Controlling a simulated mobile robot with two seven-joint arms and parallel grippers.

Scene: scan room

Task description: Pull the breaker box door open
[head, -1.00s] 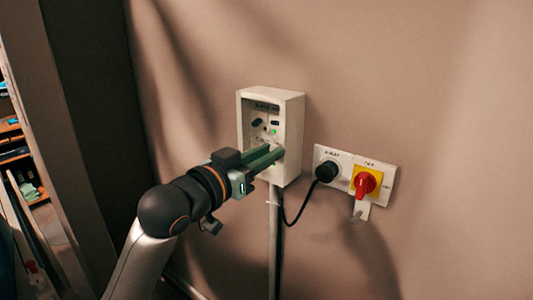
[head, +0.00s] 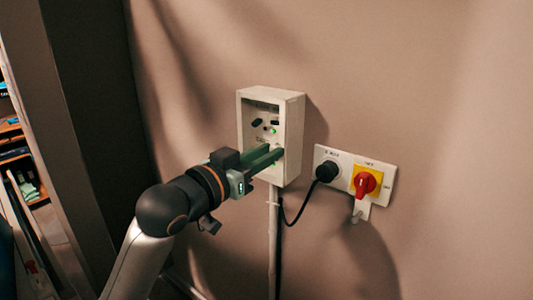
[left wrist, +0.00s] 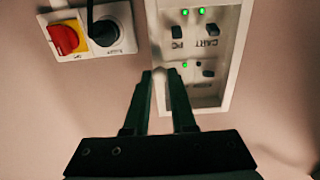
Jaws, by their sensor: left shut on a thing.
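The white breaker box (head: 292,140) is mounted on the wall in the middle of the head view. Its front shows dark switches and a green light; in the left wrist view its front (left wrist: 226,70) appears upside down with several green lights. The door looks closed; no open gap shows. My left gripper (head: 275,150) reaches from the left to the lower right front edge of the box. Its fingertips (left wrist: 161,74) are shut on a part of the door at that edge. The gripped part is mostly hidden between the dark green fingers. My right gripper is not in view.
Right of the box, a wall plate holds a black plug (head: 327,171) with a cable and a red rotary switch (head: 366,183) on yellow. A pipe (head: 272,240) runs down below the box. A dark upright panel (head: 95,110) stands at left. The wall at far right is clear.

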